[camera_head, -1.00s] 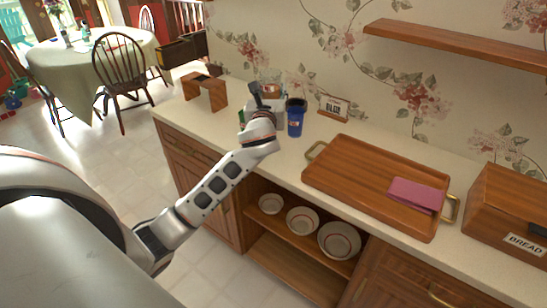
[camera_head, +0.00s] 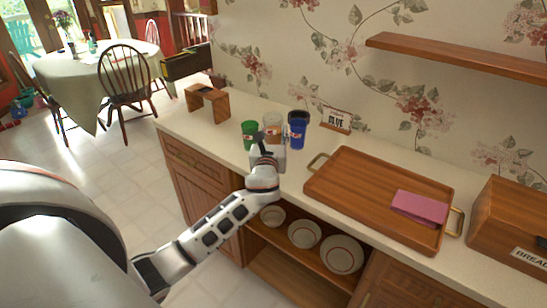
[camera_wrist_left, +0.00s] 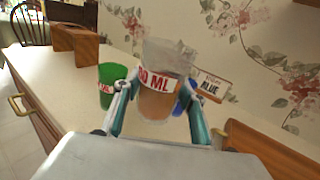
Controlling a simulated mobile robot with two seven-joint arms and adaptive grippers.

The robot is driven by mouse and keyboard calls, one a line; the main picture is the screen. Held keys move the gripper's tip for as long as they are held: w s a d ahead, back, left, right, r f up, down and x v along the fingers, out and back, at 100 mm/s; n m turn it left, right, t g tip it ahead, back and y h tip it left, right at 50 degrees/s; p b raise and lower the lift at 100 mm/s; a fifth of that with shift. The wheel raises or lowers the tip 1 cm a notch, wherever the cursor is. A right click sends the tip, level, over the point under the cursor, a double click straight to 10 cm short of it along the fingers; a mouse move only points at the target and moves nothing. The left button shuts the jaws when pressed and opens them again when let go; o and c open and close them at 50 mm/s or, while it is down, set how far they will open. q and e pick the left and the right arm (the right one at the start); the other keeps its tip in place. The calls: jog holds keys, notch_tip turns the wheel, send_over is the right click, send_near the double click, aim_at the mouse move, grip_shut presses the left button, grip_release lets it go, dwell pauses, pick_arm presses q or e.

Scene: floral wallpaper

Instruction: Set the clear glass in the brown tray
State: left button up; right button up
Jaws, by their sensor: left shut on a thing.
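The clear glass (camera_head: 272,124) stands upright between the green cup (camera_head: 250,134) and the blue cup (camera_head: 298,130). My left gripper (camera_head: 267,148) is at its near side. In the left wrist view, the glass (camera_wrist_left: 168,60) has a white label with red "ML" lettering and a brownish lower part. The left gripper's fingers (camera_wrist_left: 160,88) are closed on its sides. I cannot tell whether its base touches the counter. The brown tray (camera_head: 350,191) lies on the counter to the right, with a folded pink cloth (camera_head: 419,208) on its right end. My right gripper is out of view.
A "BLUE" sign (camera_head: 336,119) stands by the wall behind the blue cup. A wooden stand (camera_head: 208,102) is at the counter's left end. A bread box (camera_head: 508,222) stands right of the tray. A shelf (camera_head: 450,58) hangs above. The tray's left and middle are bare.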

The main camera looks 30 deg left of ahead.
pick_arm(q)
notch_tip(320, 180, down, 5)
jog(key=shift+r+b, duration=0.1)
jog(key=shift+b, duration=0.3)
jog(key=shift+f, duration=1.95)
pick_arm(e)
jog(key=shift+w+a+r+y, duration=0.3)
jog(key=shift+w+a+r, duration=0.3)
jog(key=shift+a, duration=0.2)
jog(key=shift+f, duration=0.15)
pick_arm(q)
jog(key=shift+f+b, duration=0.2)
jog(key=shift+b, duration=0.1)
jog(key=o, duration=1.3)
jog(key=shift+c, duration=0.2)
jog(key=shift+o, duration=0.6)
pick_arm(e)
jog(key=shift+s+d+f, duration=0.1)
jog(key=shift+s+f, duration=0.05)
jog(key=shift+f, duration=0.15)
